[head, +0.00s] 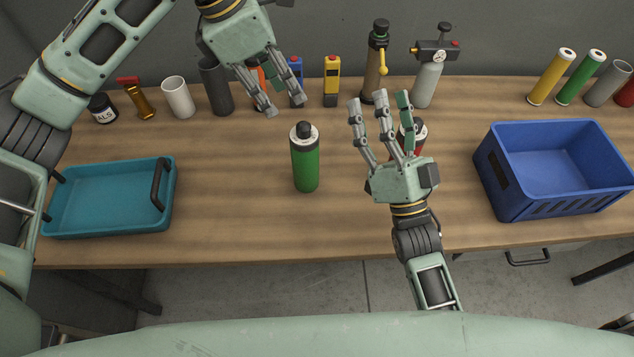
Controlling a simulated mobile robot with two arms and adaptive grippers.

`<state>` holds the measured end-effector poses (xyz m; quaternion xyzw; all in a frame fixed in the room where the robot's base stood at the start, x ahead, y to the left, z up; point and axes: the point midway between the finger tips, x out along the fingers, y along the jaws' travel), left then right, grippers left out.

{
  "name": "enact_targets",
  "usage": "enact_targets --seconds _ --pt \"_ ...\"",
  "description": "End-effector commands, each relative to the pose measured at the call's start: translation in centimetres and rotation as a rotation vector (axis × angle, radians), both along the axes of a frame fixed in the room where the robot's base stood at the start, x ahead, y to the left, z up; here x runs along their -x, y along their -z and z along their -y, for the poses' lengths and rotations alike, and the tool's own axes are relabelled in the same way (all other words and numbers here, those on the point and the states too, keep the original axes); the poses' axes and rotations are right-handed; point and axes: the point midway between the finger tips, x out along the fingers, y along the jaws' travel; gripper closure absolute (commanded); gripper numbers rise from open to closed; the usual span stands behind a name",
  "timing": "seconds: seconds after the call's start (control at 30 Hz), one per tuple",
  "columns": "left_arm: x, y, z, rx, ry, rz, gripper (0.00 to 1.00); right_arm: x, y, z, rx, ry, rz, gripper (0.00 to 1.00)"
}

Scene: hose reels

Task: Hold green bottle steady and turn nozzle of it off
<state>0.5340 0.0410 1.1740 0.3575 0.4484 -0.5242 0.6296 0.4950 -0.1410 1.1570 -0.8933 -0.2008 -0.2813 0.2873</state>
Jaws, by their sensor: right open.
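The green bottle (306,170) stands upright near the middle of the wooden table, with a white collar and a black nozzle (303,130) on top. Whether the nozzle is on or off cannot be told. My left gripper (286,106) is above and behind the bottle, pointing down, with its fingers apart and nothing between them. My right gripper (379,100) is to the right of the bottle, fingers spread and pointing toward the back of the table. It is open and empty. Neither gripper appears to touch the bottle.
A red bottle (419,129) stands partly hidden behind my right gripper. A teal tray (110,228) lies at left and a blue crate (540,205) at right. Several canisters and tools line the back edge, including a grey bottle with a gauge (427,85). The table front around the green bottle is clear.

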Motion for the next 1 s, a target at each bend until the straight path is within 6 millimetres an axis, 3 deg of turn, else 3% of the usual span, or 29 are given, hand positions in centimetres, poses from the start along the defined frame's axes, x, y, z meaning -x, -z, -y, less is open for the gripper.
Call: enact_targets --seconds 0.03,0.07,0.13,0.3,0.4,0.5,0.7,1.0 --pt "0.0 0.0 0.0 0.000 0.000 0.000 0.69 0.8 -0.2 -3.0 0.004 -0.023 -0.006 0.31" --pt "0.0 0.0 0.0 0.000 0.000 0.000 0.69 1.2 0.0 -4.7 0.021 -0.026 -0.021 0.31" --pt "0.0 0.0 0.0 0.000 0.000 0.000 0.69 1.4 2.6 -8.1 0.117 0.007 -0.102 0.31" --pt "0.0 0.0 0.0 0.000 0.000 0.000 0.69 1.3 11.2 -10.5 0.396 0.107 -0.317 0.31" --pt "0.0 0.0 0.0 0.000 0.000 0.000 0.69 1.8 15.0 -11.2 0.520 0.126 -0.400 0.31" --pt "0.0 0.0 0.0 0.000 0.000 0.000 0.69 2.3 17.5 -11.6 0.607 0.133 -0.452 0.31" --pt "0.0 0.0 0.0 0.000 0.000 0.000 0.69 2.1 19.3 -12.1 0.674 0.134 -0.485 0.31" --pt "0.0 0.0 0.0 0.000 0.000 0.000 0.69 -2.2 19.2 -13.4 0.672 0.134 -0.484 0.31"
